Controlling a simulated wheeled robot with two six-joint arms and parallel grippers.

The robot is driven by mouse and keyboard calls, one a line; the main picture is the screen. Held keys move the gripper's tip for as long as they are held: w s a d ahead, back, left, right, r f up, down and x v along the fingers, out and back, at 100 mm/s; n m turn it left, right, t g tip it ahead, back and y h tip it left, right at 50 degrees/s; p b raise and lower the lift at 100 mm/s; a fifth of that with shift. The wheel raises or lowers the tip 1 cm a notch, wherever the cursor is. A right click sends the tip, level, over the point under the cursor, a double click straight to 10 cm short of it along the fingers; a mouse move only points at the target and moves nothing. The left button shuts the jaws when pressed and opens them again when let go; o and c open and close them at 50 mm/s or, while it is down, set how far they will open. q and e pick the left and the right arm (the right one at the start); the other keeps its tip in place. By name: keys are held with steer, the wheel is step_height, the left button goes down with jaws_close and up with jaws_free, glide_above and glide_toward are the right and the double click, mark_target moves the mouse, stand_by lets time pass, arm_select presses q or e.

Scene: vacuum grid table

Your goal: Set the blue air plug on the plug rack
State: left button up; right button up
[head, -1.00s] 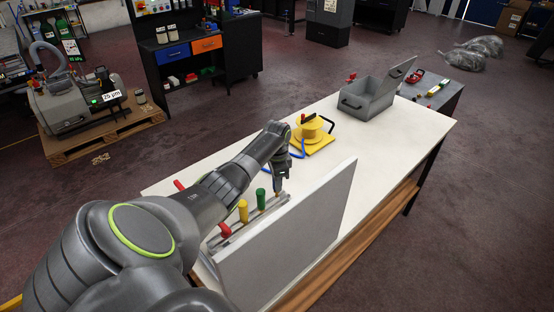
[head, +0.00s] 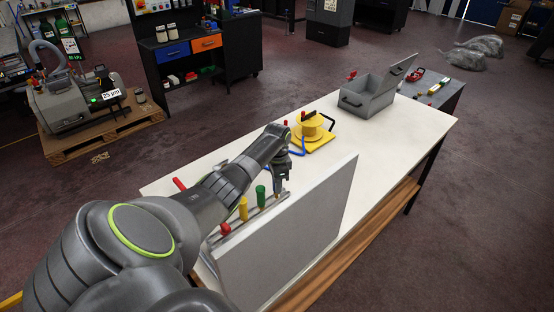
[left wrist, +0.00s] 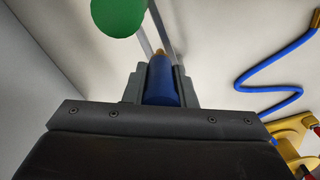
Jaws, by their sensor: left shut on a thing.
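My left gripper (head: 280,190) is shut on the blue air plug, low over the far end of the plug rack. In the left wrist view the blue plug (left wrist: 161,85) sits between the two fingers, its brass tip at the rack's rails (left wrist: 163,25). I cannot tell whether the tip is seated in the rack. In the head view the gripper hides the plug. The rack (head: 250,216) holds a green plug (head: 261,195), a yellow plug (head: 243,208) and a red plug (head: 225,229), all upright. The green plug (left wrist: 118,14) also shows beside the rails in the wrist view. My right gripper is out of view.
A pale upright panel (head: 290,245) stands close along the rack's near side. A yellow reel (head: 312,131) with a blue hose (head: 297,148) stands beyond the gripper. A grey toolbox (head: 370,98) is farther back. The white tabletop (head: 400,133) is clear on the right.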

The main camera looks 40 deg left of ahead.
arm_select(q)
steer(key=shift+f+b, duration=0.55)
steer(key=shift+f, duration=0.35)
steer(key=o, duration=1.1)
steer(key=shift+c, duration=0.2)
step_height(320, 180, up, 18)
steer(key=b, duration=0.2)
steer(key=shift+f, duration=0.25)
steer(key=shift+f, duration=0.1)
